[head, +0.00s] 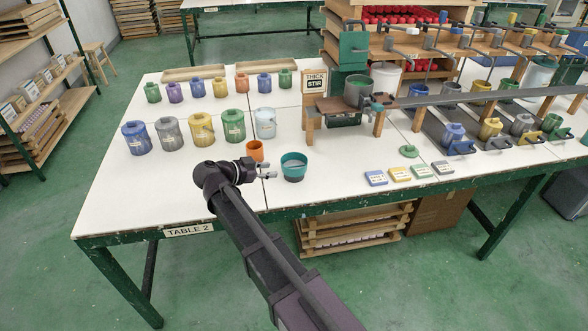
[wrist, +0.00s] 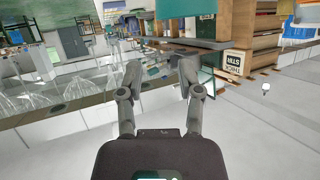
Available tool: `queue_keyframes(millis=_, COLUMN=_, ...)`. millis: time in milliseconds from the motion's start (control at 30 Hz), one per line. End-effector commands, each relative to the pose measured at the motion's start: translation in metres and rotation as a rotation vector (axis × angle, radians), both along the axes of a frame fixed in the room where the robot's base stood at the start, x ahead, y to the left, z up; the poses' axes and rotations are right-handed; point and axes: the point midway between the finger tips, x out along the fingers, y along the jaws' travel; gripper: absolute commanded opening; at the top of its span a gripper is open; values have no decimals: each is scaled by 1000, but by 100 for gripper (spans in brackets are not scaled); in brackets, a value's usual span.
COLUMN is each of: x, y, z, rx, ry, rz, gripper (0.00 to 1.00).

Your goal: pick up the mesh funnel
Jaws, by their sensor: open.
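A teal, wide-rimmed round piece (head: 293,161) with a pale inside stands near the front edge of Table 2 in the head view. It looks like the mesh funnel, though its mesh is too small to make out. My gripper (head: 268,170) is just left of it, low over the table, with its fingers pointing right at it. A gap shows between the fingertips and the teal piece. In the wrist view my gripper (wrist: 160,80) is open, with nothing clearly held between its fingers. A teal surface cuts the top edge there; I cannot tell whether it is the funnel.
An orange cup (head: 255,151) stands close behind my gripper. Several paint cans stand behind it to the left. A wooden stand with a "THICK STIR" sign (head: 314,82) is behind the teal piece. A green lid-like piece (head: 408,151) and small labelled blocks (head: 400,174) lie right.

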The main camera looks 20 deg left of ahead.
Motion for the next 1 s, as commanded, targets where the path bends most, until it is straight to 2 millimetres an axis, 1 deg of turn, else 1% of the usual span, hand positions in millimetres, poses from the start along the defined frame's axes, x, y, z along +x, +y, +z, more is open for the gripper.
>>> queue_keyframes(millis=300, x=34, y=-24, z=-20, rx=-1, ry=1, rz=-4, gripper=46)
queue_keyframes(millis=500, x=53, y=-36, z=-28, rx=-1, ry=1, rz=-3, gripper=46)
queue_keyframes(millis=667, x=59, y=-40, z=-30, rx=-1, ry=1, rz=0, gripper=46)
queue_keyframes(millis=1000, x=59, y=-41, z=-30, rx=-1, ry=1, rz=-1, gripper=46)
